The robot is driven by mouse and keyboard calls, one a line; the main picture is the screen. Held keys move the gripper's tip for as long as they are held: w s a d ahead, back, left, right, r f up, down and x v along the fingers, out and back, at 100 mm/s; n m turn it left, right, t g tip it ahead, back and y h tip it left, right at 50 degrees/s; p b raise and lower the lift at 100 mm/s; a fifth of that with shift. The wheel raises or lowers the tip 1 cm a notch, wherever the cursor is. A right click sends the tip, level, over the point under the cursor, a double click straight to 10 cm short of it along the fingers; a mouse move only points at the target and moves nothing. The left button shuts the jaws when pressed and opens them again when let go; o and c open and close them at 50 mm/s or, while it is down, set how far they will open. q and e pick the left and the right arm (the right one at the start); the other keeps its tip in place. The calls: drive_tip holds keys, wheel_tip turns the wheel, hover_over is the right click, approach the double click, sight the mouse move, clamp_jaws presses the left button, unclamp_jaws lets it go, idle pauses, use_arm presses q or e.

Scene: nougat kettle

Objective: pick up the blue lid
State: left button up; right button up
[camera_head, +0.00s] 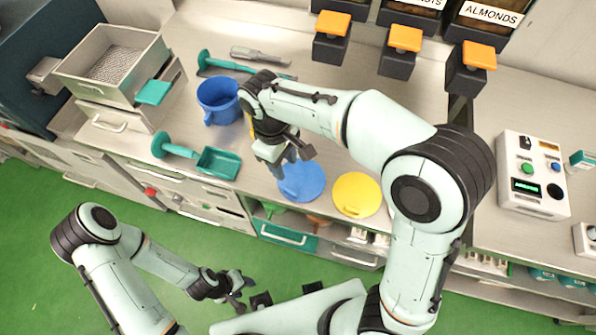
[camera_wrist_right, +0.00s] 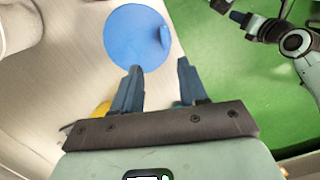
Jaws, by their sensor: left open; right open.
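The blue lid (camera_head: 308,187) lies flat on the steel counter near its front edge, left of a yellow lid (camera_head: 357,194). In the right wrist view the blue lid (camera_wrist_right: 130,38) is a round disc with a small raised handle on its right side. My right gripper (camera_head: 282,168) is above the blue lid's upper left part and covers some of it in the head view. In the wrist view its two fingers (camera_wrist_right: 158,68) are apart with nothing between them. My left gripper (camera_head: 243,292) is open, low over the green floor, away from the counter.
A blue jug (camera_head: 218,100) stands behind my right gripper. A green scoop (camera_head: 218,162) lies at the left front. A metal box with a sieve (camera_head: 110,70) stands far left. Orange-topped dispensers (camera_head: 332,25) line the back. A control box (camera_head: 532,175) sits at the right.

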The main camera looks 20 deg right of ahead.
hover_over(290, 191)
drive_tip(key=f, duration=0.4)
drive_tip(key=shift+w+a+f+b, duration=0.1)
drive_tip(key=shift+w+f+b, duration=0.1)
drive_tip(key=shift+f+b, duration=0.15)
drive_tip(key=shift+w+f, duration=0.15)
drive_tip(key=shift+f, duration=0.4)
drive_tip(key=f, duration=0.5)
drive_tip(key=shift+s, duration=0.3)
drive_tip(key=shift+c, duration=0.3)
clamp_jaws()
